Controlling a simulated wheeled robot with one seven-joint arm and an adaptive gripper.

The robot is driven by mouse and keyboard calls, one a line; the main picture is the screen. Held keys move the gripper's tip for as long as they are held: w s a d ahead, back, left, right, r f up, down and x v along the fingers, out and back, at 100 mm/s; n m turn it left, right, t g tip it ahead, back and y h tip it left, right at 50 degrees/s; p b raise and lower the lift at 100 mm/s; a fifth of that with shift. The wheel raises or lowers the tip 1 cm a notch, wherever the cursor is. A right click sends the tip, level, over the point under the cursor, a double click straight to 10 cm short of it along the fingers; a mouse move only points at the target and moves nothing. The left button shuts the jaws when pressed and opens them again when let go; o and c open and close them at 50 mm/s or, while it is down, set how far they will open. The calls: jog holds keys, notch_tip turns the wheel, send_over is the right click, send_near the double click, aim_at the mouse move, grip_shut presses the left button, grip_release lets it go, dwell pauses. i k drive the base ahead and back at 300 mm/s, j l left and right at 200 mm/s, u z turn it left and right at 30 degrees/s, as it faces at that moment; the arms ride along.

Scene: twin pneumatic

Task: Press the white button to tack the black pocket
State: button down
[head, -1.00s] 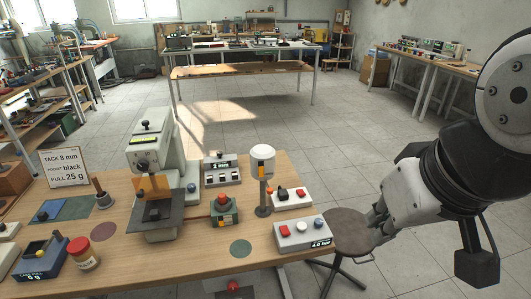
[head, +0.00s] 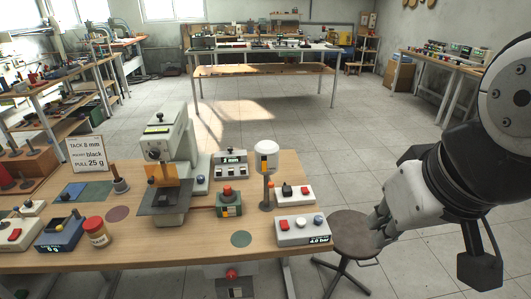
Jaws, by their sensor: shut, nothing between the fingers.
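A pale control box (head: 303,238) reading 4.0 bar sits at the table's front right corner. It has a red button (head: 282,225), a pale button (head: 300,222) in the middle and a blue one (head: 318,219). The press (head: 172,140) stands left of it, with an orange guard (head: 163,175) and a dark plate (head: 163,201). A small black piece lies on the plate; I cannot tell if it is the pocket. My gripper (head: 376,222) is shut and empty, off the table's right side, apart from the box.
A sign (head: 87,152) reads tack 8 mm, pocket black, pull 25 g. A white-topped post (head: 267,160) and a smaller box with black and red buttons (head: 294,197) stand behind the control box. A stool (head: 350,231) is beside the table.

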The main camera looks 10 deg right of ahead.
aim_at(300, 221)
jog(key=k+j+z, duration=0.1)
jog(key=j+z, duration=0.3)
jog(key=k+j+z, duration=0.15)
jog(key=j+z, duration=0.2)
jog(key=k+j+z, duration=0.2)
jog(key=j+z, duration=0.2)
jog(key=j, duration=0.15)
